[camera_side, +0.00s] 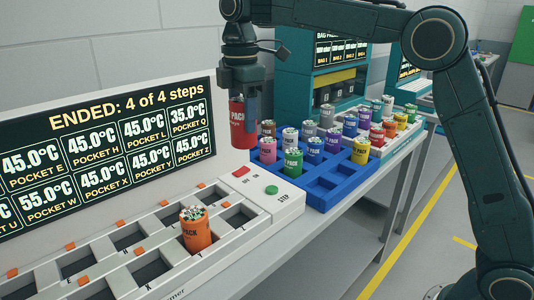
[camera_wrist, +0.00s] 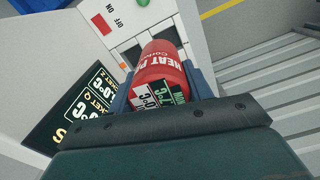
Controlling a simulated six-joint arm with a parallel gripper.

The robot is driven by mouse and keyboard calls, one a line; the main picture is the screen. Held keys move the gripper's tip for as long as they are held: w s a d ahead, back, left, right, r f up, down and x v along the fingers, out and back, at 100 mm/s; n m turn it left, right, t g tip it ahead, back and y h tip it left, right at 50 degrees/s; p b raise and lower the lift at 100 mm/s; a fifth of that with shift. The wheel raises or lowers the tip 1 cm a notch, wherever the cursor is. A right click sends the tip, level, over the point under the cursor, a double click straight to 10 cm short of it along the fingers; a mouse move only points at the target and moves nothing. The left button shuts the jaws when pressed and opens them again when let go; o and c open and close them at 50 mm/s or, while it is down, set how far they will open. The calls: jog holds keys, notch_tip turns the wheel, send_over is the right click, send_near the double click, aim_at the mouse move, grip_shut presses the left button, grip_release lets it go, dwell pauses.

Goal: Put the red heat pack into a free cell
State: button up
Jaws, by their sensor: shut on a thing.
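The red heat pack (camera_side: 237,128) is a labelled cylinder, held upright in the air in the side view. My gripper (camera_side: 246,118) points down and is shut on it, above the white warmer's back edge and left of the blue rack. In the wrist view the red heat pack (camera_wrist: 160,62) lies between the two fingers. The blue rack (camera_side: 318,200) holds several coloured packs, and empty cells show at its front and right. The white warmer (camera_side: 262,200) has several empty pockets and one orange pack (camera_side: 196,232) standing in a pocket.
A display (camera_side: 105,150) behind the warmer reads "ENDED: 4 of 4 steps". A red switch (camera_side: 241,171) and green button (camera_side: 271,190) sit on the warmer's end. A white rack (camera_side: 397,144) with several packs stands beyond the blue rack. A teal machine (camera_side: 290,85) stands behind.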

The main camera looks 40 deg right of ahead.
jog(key=s+d+f+m, duration=0.1)
jog(key=d+m, duration=0.3)
jog(key=d, duration=1.3)
jog(key=s+d+f+m, duration=0.1)
jog(key=s+d+m, duration=0.3)
jog(key=d, duration=1.3)
jog(key=shift+s+d, duration=0.15)
jog(key=shift+d, duration=0.15)
jog(key=shift+f, duration=0.1)
notch_tip(320, 180, down, 16)
jog(key=shift+r, duration=0.2)
jog(key=shift+f, duration=0.1)
jog(key=shift+f, duration=2)
jog(key=shift+f, duration=0.1)
